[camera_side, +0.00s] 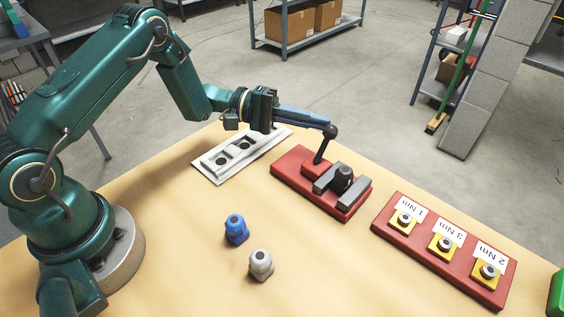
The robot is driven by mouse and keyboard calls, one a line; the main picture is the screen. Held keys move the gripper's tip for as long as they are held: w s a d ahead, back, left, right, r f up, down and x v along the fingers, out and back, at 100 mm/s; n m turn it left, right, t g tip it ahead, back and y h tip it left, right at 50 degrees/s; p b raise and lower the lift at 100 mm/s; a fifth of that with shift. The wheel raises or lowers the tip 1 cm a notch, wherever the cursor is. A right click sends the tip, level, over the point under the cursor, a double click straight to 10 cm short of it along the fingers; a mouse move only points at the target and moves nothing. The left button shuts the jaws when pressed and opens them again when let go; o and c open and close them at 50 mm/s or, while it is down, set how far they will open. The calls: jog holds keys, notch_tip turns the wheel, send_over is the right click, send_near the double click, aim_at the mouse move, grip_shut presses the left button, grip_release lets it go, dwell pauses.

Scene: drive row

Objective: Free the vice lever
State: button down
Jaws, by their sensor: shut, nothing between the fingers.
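The vice (348,213) is a red block on the table with two dark grey jaws (325,179). A black round-topped piece (343,177) sits between the jaws. The vice lever (321,152) is a dark rod with a black ball knob (330,131), rising from the vice's left part and leaning slightly right. My gripper (326,126) reaches in from the left above the vice, its bluish-grey fingers shut and empty. The fingertips are at the knob in the picture; I cannot tell whether they touch it.
A pale tray (209,171) with two dark holes lies left of the vice. A blue socket-like part (236,230) and a grey one (261,265) stand in front. A red rack (424,257) at right holds three nuts labelled 1, 3 and 2 Nm. A green object (556,294) is at the right edge.

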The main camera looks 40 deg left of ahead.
jog(key=shift+s+r+m+t+h, duration=0.35)
jog(key=shift+s+m+h, duration=0.2)
jog(key=shift+m, duration=0.55)
jog(key=shift+s+r+m+h, duration=0.15)
jog(key=shift+s+m+h, duration=0.1)
jog(key=shift+s+m, duration=0.35)
jog(key=shift+r+m, duration=0.15)
jog(key=shift+m, duration=0.15)
jog(key=shift+s+r, duration=0.1)
jog(key=shift+s, duration=0.95)
jog(key=shift+s+d+f, duration=0.1)
jog(key=shift+s+f, duration=0.05)
jog(key=shift+s, duration=0.45)
jog(key=shift+s+d+f, duration=0.1)
jog(key=shift+s+f, duration=0.05)
jog(key=shift+s, duration=0.45)
dwell(1.6)
